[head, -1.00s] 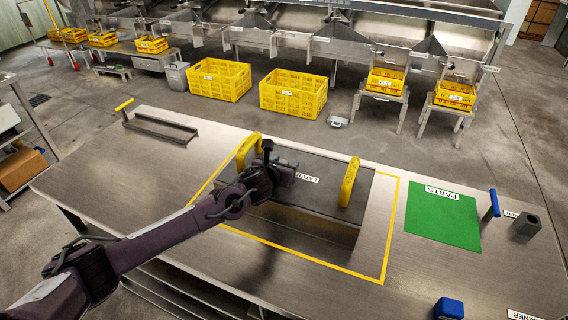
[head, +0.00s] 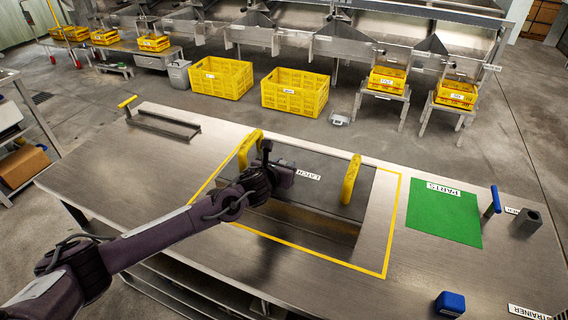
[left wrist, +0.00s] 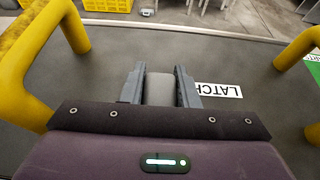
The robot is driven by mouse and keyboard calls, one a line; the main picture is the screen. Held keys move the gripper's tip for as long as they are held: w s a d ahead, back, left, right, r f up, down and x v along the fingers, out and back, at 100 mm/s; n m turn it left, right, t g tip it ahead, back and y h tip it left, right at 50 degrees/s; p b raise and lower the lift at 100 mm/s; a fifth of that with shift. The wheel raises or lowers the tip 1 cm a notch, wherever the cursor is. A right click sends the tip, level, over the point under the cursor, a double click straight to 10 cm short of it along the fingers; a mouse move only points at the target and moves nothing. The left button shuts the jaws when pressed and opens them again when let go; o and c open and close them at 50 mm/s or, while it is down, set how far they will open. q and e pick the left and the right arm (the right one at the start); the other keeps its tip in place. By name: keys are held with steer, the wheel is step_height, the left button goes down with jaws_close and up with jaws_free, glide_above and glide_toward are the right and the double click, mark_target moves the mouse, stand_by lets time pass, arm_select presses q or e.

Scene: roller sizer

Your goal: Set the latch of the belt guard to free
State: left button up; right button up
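The belt guard is a dark grey plate (head: 325,192) with two yellow handles, one at its left end (head: 250,148) and one at its right end (head: 350,179). A white LATCH label (head: 308,176) is on it; the label also shows in the left wrist view (left wrist: 219,90). My left gripper (head: 284,177) is low over the guard between the handles, left of the label. In the left wrist view its fingers (left wrist: 160,88) stand against both sides of a grey block, the latch (left wrist: 160,90). The head view hides the latch behind the gripper. My right gripper is not in view.
The guard lies on a metal table (head: 120,175) inside a yellow outline (head: 385,235). A green PARTS mat (head: 440,215), a blue-handled tool (head: 493,203) and a blue block (head: 449,305) are to the right. Yellow crates (head: 293,93) stand on the floor beyond.

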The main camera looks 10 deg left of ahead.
arm_select(q)
steer(key=o, duration=0.4)
steer(key=shift+w+d, duration=0.1)
steer(key=shift+w, duration=0.05)
steer(key=shift+b+v, duration=0.75)
steer(key=shift+v, duration=3.25)
steer(key=shift+f, duration=0.1)
